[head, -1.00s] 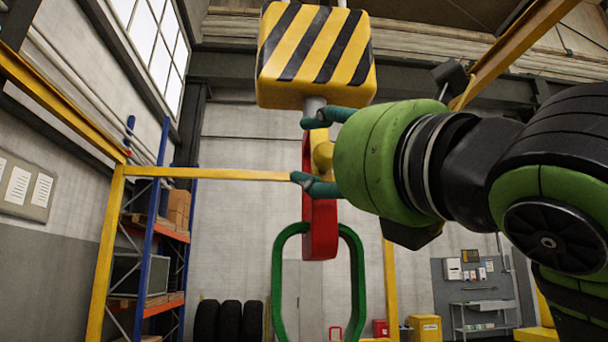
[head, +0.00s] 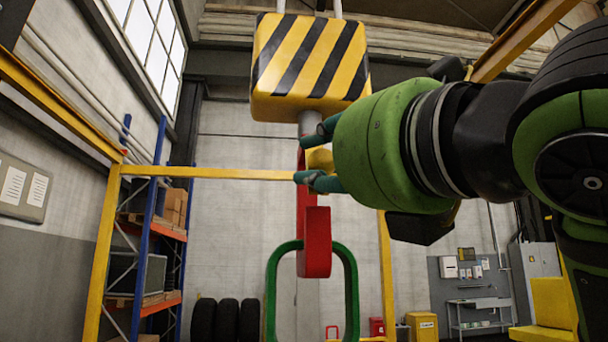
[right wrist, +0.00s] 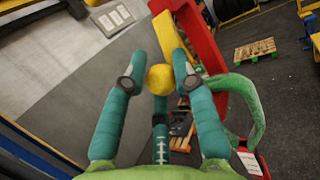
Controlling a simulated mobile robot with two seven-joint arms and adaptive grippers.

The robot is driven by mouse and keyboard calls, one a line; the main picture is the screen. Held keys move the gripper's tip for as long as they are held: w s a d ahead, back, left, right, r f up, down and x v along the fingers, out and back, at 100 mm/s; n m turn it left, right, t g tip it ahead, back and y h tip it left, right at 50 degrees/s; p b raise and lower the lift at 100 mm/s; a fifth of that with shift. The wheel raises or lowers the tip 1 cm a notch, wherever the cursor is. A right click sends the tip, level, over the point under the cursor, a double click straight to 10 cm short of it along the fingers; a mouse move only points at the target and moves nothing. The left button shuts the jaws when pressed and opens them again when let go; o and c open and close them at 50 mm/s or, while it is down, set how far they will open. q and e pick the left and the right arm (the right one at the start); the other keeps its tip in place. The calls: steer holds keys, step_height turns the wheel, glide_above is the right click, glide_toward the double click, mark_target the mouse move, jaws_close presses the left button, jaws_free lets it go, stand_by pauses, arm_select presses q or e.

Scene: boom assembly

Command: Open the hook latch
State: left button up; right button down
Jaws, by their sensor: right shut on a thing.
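A red hook (head: 315,243) hangs under a yellow block with black stripes (head: 311,62). A green ring (head: 351,290) hangs at the lower part of the hook. My right gripper (head: 315,155) comes from the right, its teal fingers around a yellow knob (head: 320,158) beside the hook's upper part. In the right wrist view the knob (right wrist: 159,79) sits between the fingers of my right gripper (right wrist: 156,76), with a yellow latch bar (right wrist: 166,37) behind it, beside the red hook (right wrist: 204,48). The latch is mostly hidden in the head view. My left gripper is out of view.
A yellow frame (head: 215,173) stands behind the hook. A shelf with boxes (head: 150,235) and several tires (head: 226,320) are at the left. A yellow bin (head: 422,326) and a workbench (head: 485,312) are at the lower right. Around the hook it is open air.

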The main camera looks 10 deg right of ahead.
steer(key=shift+s+d+r+m+g+h+p, duration=0.1)
steer(key=shift+s+r+m+g+h+p, duration=0.2)
steer(key=shift+r+g, duration=0.2)
steer(key=shift+s+r+m+g+h+p, duration=0.2)
steer(key=shift+r+m+g, duration=0.1)
steer(key=shift+r+g, duration=0.15)
steer(key=shift+s+r+m+g+h, duration=0.15)
steer(key=shift+r+m+g+h, duration=0.3)
steer(key=shift+g, duration=0.7)
steer(key=shift+r, duration=0.15)
